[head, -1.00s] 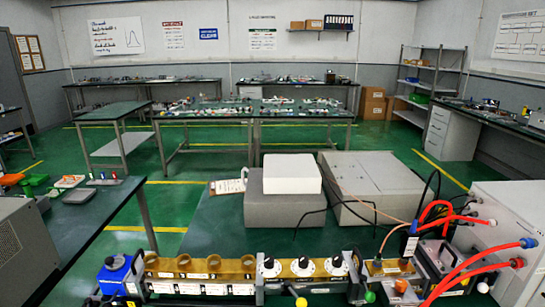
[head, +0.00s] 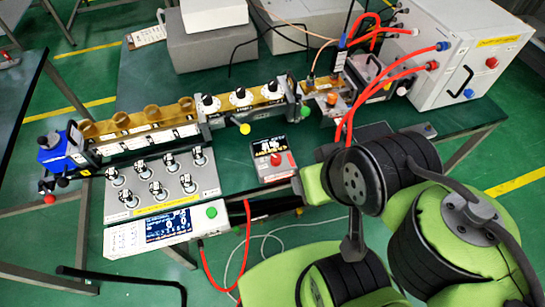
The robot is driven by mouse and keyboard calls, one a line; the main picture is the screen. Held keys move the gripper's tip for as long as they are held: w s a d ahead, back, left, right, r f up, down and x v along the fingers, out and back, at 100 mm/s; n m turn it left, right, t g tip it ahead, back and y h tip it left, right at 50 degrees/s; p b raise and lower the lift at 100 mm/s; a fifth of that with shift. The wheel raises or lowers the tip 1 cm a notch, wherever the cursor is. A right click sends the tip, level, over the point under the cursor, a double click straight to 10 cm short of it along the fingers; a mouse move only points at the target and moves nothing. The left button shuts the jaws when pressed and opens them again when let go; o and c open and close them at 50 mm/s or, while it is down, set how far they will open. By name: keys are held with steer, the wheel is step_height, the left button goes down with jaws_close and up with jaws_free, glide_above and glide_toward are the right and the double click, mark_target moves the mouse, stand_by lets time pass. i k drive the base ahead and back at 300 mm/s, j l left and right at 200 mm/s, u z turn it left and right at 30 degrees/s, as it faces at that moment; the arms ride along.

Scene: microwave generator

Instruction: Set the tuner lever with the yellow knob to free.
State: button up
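The yellow knob (head: 244,128) is on the end of a short lever that sticks out toward me from the front of the brass waveguide line (head: 240,95). It sits below the tuner section with several black-and-white dials (head: 240,97). The lever's markings are too small to read, so I cannot tell its setting. A green knob (head: 304,112) is to its right on the same line. My green and black arm fills the lower right, apart from the yellow knob. I cannot make out my gripper's fingers.
A small display box with a red knob (head: 276,160) stands just in front of the lever. Red cables (head: 385,85) run to the white cabinet (head: 465,55) at right.

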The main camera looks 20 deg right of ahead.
mark_target(245, 128)
steer(key=i+u, duration=0.1)
steer(key=u, duration=0.3)
steer(key=i+j+u, duration=0.1)
steer(key=u, duration=0.3)
steer(key=i+u, duration=0.1)
steer(key=u, duration=0.3)
steer(key=i+u, duration=0.1)
steer(key=u, duration=0.35)
